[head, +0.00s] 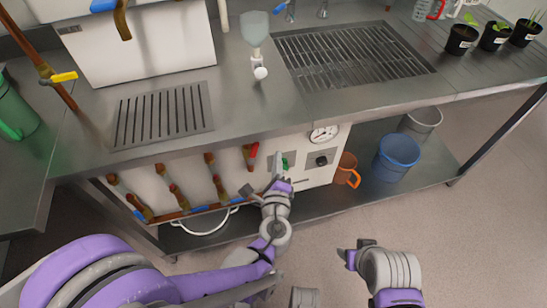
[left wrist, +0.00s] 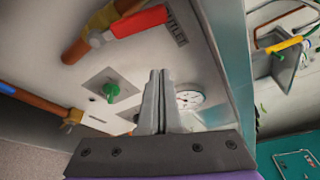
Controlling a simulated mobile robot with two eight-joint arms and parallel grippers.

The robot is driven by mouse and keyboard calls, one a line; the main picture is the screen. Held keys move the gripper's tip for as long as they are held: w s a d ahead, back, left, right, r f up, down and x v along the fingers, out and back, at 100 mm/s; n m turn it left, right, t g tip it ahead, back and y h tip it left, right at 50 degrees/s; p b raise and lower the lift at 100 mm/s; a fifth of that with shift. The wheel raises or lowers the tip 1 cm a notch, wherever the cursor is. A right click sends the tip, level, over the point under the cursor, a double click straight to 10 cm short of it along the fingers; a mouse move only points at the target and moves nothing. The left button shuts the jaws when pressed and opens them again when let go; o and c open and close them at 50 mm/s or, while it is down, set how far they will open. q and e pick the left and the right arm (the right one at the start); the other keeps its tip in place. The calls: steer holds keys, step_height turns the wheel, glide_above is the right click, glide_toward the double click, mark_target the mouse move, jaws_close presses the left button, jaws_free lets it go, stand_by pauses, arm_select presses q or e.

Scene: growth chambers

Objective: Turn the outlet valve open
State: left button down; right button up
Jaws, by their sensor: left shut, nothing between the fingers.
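The outlet valve (head: 251,154) has a red lever handle on a copper pipe, on the white panel under the counter's front edge. My left gripper (head: 278,164) is in front of the panel, just right of and below the red handle in the head view. Its fingers (left wrist: 157,75) are together and empty, apart from the handle in the picture. My right gripper (head: 354,250) hangs over the floor at lower right; its finger gap is unclear.
A green knob (head: 285,163), a gauge (head: 323,134) and a black knob (head: 321,161) sit on the panel near my left gripper. Several other pipes (head: 175,190) with valves are left. An orange jug (head: 347,170) and blue bucket (head: 396,157) stand right, on the lower shelf.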

arm_select(q)
steer(key=s, duration=0.8)
steer(key=shift+s+a+r, duration=0.15)
steer(key=shift+a+r, duration=0.2)
steer(key=shift+r, duration=0.05)
